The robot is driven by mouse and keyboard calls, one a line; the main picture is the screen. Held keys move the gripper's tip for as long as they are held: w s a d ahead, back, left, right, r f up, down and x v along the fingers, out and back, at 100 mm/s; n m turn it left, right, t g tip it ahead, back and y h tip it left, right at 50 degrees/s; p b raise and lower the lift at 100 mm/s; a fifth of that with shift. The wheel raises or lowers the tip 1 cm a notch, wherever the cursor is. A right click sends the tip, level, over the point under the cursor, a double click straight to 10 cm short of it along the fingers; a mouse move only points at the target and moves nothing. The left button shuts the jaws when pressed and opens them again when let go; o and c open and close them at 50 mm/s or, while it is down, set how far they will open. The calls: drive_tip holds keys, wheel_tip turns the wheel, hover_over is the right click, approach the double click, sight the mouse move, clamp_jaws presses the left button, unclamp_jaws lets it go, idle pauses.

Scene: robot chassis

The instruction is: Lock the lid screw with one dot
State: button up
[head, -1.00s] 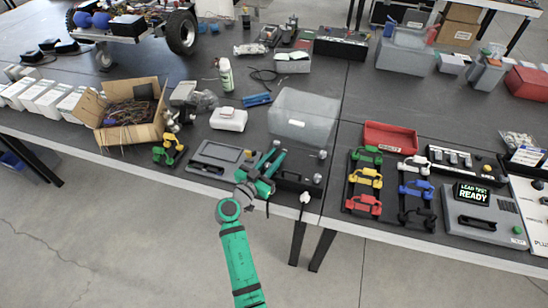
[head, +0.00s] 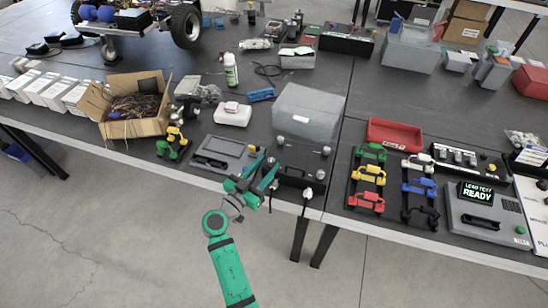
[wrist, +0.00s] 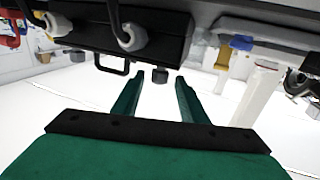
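A black case (head: 299,158) with a lid and pale round screw knobs at its corners stands at the table's front edge. One knob (head: 280,141) is at its back left and another (head: 326,151) at its back right. The dots on the screws are too small to tell. My green gripper (head: 268,163) is open at the case's left front corner. In the wrist view, a small dark knob (wrist: 160,75) shows between the open fingertips (wrist: 158,80), apart from both fingers. Whether it lies at fingertip depth I cannot tell.
A grey tray (head: 220,152) lies left of the case, and a grey translucent bin (head: 307,110) stands behind it. A red tray (head: 395,134) and racks of coloured handles are to the right. A cardboard box (head: 130,110) is at the left. Floor is free in front.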

sight(269, 164)
drive_tip(key=shift+v, duration=1.95)
